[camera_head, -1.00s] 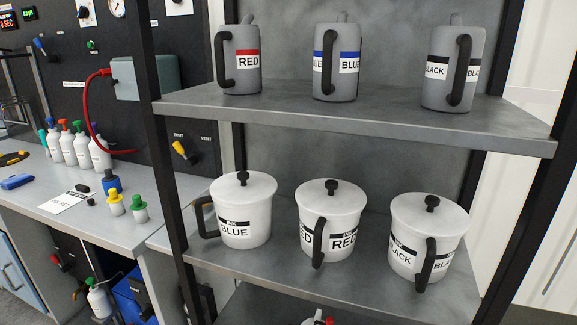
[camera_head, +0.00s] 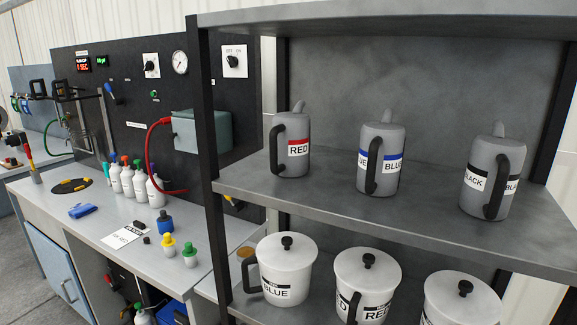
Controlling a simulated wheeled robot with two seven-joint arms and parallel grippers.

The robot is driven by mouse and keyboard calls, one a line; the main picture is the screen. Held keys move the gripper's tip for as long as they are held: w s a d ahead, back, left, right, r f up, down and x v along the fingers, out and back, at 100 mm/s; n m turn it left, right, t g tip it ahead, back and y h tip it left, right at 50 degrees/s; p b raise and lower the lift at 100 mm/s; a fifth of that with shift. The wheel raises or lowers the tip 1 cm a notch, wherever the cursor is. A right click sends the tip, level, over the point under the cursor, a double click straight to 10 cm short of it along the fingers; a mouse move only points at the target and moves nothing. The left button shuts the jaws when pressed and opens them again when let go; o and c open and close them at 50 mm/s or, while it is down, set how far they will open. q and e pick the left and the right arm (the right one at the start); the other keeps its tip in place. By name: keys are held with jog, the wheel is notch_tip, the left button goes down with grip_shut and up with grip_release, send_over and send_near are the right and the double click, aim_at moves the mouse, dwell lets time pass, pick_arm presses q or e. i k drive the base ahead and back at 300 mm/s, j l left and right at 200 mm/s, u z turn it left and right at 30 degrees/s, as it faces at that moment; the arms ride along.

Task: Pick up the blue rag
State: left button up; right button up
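A small blue folded item that looks like the blue rag (camera_head: 82,211) lies on the grey workbench (camera_head: 75,235) at the left, near the bench's front edge. It is small in the view and nothing covers it. Neither of my grippers shows in the head view.
A metal shelf rack (camera_head: 330,205) fills the right side, with grey jugs (camera_head: 381,160) above and white lidded pots (camera_head: 284,270) below. On the bench are white bottles (camera_head: 127,183), a paper sheet (camera_head: 122,236), small capped bottles (camera_head: 168,245) and a dark round disc (camera_head: 73,186).

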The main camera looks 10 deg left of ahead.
aim_at(88, 208)
jog(key=u, duration=1.6)
jog(key=i+j+z, duration=0.1)
jog(key=z, duration=0.9)
jog(key=i+j+z, duration=0.2)
jog(key=j, duration=0.15)
jog(key=i+j+z, duration=0.25)
jog(key=j+z, duration=0.2)
jog(key=j, duration=0.25)
jog(key=i+j+z, duration=0.2)
jog(key=j, duration=0.2)
jog(key=i+j+z, duration=0.2)
jog(key=j, duration=1.75)
jog(key=j+z, duration=0.15)
jog(key=j, duration=1.8)
jog(key=i, duration=0.05)
